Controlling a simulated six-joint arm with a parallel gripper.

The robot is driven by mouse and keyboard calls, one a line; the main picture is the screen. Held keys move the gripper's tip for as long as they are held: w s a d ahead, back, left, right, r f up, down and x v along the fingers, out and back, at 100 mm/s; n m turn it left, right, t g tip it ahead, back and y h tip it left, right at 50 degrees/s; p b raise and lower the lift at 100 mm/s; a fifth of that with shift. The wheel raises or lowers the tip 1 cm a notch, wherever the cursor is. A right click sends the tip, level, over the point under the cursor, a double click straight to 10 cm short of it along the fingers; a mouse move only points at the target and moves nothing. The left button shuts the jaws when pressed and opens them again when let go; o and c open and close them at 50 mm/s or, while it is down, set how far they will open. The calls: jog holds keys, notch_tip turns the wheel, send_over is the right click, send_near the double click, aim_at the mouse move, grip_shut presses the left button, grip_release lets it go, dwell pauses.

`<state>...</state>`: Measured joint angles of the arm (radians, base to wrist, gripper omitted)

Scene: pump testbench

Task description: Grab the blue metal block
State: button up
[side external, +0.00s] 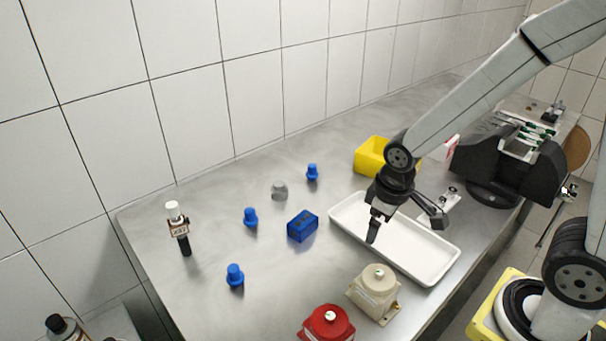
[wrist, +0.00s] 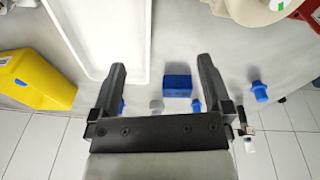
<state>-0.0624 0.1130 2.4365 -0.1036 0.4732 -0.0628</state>
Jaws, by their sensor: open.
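The blue metal block (side external: 303,226) lies on the steel table, left of the white tray. It also shows in the wrist view (wrist: 178,86), between my two fingers in the picture but farther off. My gripper (side external: 405,222) is above the white tray (side external: 441,270), to the right of the block and apart from it. In the wrist view my gripper (wrist: 163,70) has its fingers wide apart with nothing between them.
Blue knobs (side external: 250,217) (side external: 235,275) (side external: 312,172) and a grey knob (side external: 279,190) stand around the block. A yellow bin (side external: 371,157) is behind the tray. A beige unit (side external: 376,286) and red unit (side external: 328,325) stand in front. A black-and-white bottle (side external: 178,228) stands left.

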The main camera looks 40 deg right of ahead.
aim_at(300, 222)
jog(key=w+a+f+n+g+h, duration=0.1)
jog(key=w+n+h, duration=0.1)
jog(key=w+n, duration=0.1)
jog(key=w+a+f+n+h, duration=0.1)
jog(key=w+a+n+h, duration=0.1)
jog(key=w+n, duration=0.1)
jog(key=w+a+f+n+g+h, duration=0.1)
jog(key=w+n+h, duration=0.1)
jog(key=w+n, duration=0.1)
jog(key=shift+w+a+f+n+g, duration=0.15)
jog(key=shift+a+f+n+g, duration=0.2)
jog(key=shift+n, duration=0.25)
jog(key=w+a+n+t+h, duration=0.1)
jog(key=w+a+n+h, duration=0.1)
jog(key=w+a+f+n+t+h, duration=0.1)
jog(key=w+a+n+h, duration=0.1)
jog(key=w+a+f+n+t+h, duration=0.1)
jog(key=w+a+n+h, duration=0.1)
jog(key=a, duration=0.1)
jog(key=shift+w, duration=0.25)
jog(key=shift+w+a+n+h, duration=0.2)
jog(key=shift+a+n+h, duration=0.25)
jog(key=shift+n+h, duration=0.05)
jog(key=shift+d+f, duration=0.1)
jog(key=shift+x, duration=1.25)
jog(key=shift+d, duration=0.1)
jog(key=shift+x, duration=2.5)
jog(key=shift+w, duration=0.1)
